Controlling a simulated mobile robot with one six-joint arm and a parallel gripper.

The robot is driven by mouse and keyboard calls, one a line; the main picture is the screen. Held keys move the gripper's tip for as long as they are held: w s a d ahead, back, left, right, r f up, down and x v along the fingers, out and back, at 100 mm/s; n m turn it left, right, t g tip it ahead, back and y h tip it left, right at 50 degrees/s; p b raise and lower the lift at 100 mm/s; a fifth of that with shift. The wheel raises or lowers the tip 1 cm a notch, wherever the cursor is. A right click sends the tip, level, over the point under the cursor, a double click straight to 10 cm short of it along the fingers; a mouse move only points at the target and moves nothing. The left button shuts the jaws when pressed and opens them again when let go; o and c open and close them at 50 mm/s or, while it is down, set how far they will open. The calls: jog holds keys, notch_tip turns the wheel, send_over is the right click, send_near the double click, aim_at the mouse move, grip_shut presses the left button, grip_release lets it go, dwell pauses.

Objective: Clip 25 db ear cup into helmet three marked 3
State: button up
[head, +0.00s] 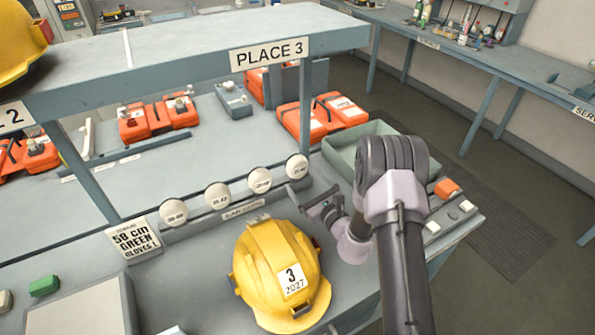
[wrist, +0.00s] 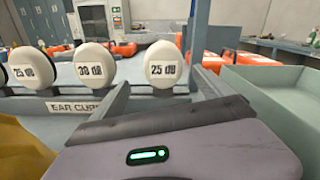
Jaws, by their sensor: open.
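The yellow helmet (head: 262,262) marked 3 sits on the bench in front of the ear cup rack. Several round white ear cups stand in a row on the rack. My gripper (head: 318,205) is open and empty, just in front of the rack's right end. In the wrist view its fingers (wrist: 163,92) point toward the rightmost 25 dB cup, one on either side. No contact is visible.
A grey-green open bin (head: 372,140) stands at the right behind my gripper. The PLACE 3 shelf (head: 200,50) and its post rise behind the rack. Orange cases (head: 158,120) lie further back.

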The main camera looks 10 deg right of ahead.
aim_at(300, 169)
jog(key=x, duration=0.4)
jog(key=r+b+x, duration=0.1)
jog(key=x, duration=0.1)
jog(key=shift+w+d, duration=0.15)
jog(key=shift+d, duration=0.1)
jog(key=c, duration=1.5)
